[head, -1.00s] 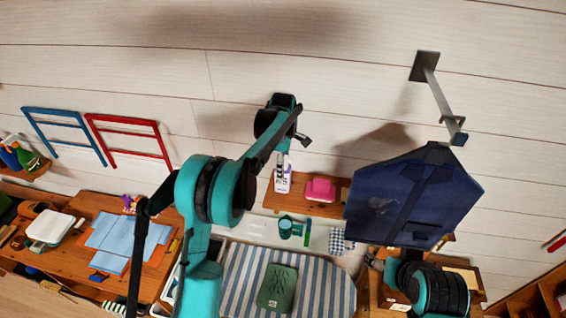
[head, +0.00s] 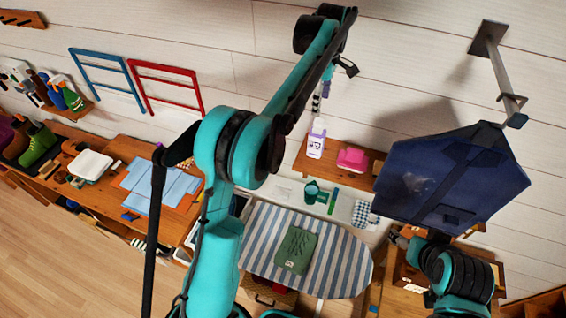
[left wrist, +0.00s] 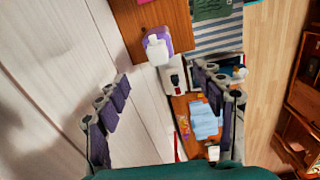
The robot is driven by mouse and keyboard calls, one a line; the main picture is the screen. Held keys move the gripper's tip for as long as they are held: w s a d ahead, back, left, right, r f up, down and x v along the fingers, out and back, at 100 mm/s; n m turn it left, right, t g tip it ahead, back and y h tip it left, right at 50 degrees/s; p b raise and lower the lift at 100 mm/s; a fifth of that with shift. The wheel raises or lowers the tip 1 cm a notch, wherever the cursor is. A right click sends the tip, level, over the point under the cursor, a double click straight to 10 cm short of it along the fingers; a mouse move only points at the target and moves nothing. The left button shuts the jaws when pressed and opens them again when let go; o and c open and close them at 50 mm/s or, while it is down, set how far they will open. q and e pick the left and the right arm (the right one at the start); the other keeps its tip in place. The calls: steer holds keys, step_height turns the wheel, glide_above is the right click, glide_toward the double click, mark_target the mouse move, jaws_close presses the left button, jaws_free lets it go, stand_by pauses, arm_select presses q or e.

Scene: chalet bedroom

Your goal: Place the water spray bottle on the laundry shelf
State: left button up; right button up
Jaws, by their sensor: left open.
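A white-and-purple bottle (head: 316,143) stands upright at the left end of the wooden wall shelf (head: 372,178), above the ironing board. It also shows from above in the left wrist view (left wrist: 157,46), with a white top. I cannot tell for certain whether it is the water spray bottle. My left gripper (head: 328,88) is above this bottle in the head view. In the left wrist view its fingers (left wrist: 165,110) are spread and empty, apart from the bottle. My right gripper (head: 399,238) shows small and partly hidden at the lower right; its jaws are unclear.
A pink box (head: 352,159) sits on the same shelf, right of the bottle. A striped ironing board (head: 340,255) is below, with a folded green cloth (head: 296,250). A blue hanging bag (head: 450,175) is at right. Several spray bottles, one green (head: 73,99), stand far left.

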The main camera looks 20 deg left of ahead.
arm_select(q)
steer(key=s+a+r+m+t, duration=0.1)
steer(key=s+r+m+t, duration=0.1)
steer(key=s+m, duration=0.5)
steer(key=s+a+r+m+t, duration=0.1)
steer(key=s+r+m+t, duration=0.1)
steer(key=s, duration=0.9)
steer(key=s+a+f+m+t, duration=0.1)
steer(key=s+f+m+t, duration=0.2)
steer(key=s+f+m, duration=0.5)
steer(key=s+f, duration=0.2)
steer(key=s, duration=0.4)
steer(key=shift+s+a, duration=0.3)
steer(key=shift+f, duration=0.1)
